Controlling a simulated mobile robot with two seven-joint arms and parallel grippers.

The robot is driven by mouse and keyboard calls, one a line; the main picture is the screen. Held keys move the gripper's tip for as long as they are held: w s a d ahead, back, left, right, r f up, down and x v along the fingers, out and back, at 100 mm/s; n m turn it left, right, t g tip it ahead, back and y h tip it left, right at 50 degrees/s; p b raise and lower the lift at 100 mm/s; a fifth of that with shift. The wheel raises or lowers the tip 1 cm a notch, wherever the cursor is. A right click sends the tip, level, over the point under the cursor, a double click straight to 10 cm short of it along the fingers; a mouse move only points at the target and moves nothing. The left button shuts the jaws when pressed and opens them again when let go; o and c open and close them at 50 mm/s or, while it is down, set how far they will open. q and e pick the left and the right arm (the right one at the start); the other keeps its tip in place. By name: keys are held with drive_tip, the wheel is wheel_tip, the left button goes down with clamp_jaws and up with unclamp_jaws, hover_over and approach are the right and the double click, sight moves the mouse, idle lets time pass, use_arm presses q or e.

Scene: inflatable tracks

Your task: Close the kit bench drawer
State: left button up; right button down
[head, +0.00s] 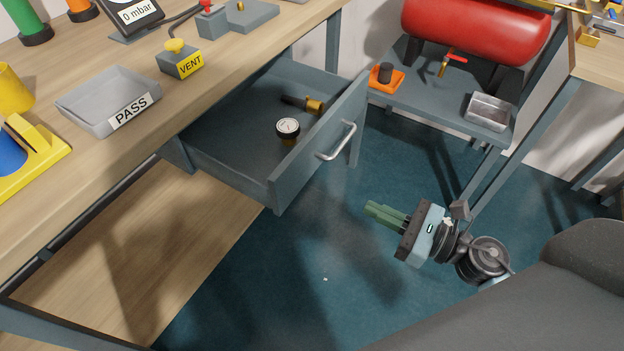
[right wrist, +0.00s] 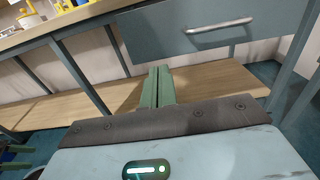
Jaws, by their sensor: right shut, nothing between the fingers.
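The grey kit bench drawer (head: 235,150) is pulled open from under the wooden bench top in the head view. A pressure gauge (head: 288,127) and a brass-ended fitting (head: 314,106) lie inside it. Its front carries a metal bar handle (head: 338,142). My right gripper (head: 372,210) is shut and empty, to the right of and below the drawer front, apart from it. In the right wrist view the green fingers (right wrist: 158,85) are together, with the drawer front (right wrist: 185,35) and handle (right wrist: 220,32) ahead and above.
The bench top (head: 100,75) holds a PASS tray (head: 107,100) and a VENT block (head: 180,60). A lower wooden shelf (head: 140,245) runs beneath. A stand with a red tank (head: 475,30) is at the back right. The blue floor before the drawer is clear.

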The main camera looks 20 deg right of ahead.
sight(301, 175)
drive_tip(key=p+x, duration=0.2)
drive_tip(key=x, duration=1)
drive_tip(key=shift+w+a, duration=0.25)
drive_tip(key=shift+w, duration=0.05)
drive_tip(key=shift+w+a, duration=0.35)
drive_tip(key=shift+w, duration=0.1)
use_arm(q)
drive_tip(key=shift+s+d+r, duration=0.1)
drive_tip(key=shift+s+r, duration=0.2)
drive_tip(key=shift+r, duration=0.2)
drive_tip(key=shift+s+d+r, duration=0.1)
drive_tip(key=shift+s+r, duration=0.15)
drive_tip(key=shift+r, duration=0.2)
drive_tip(key=shift+w+a, duration=0.15)
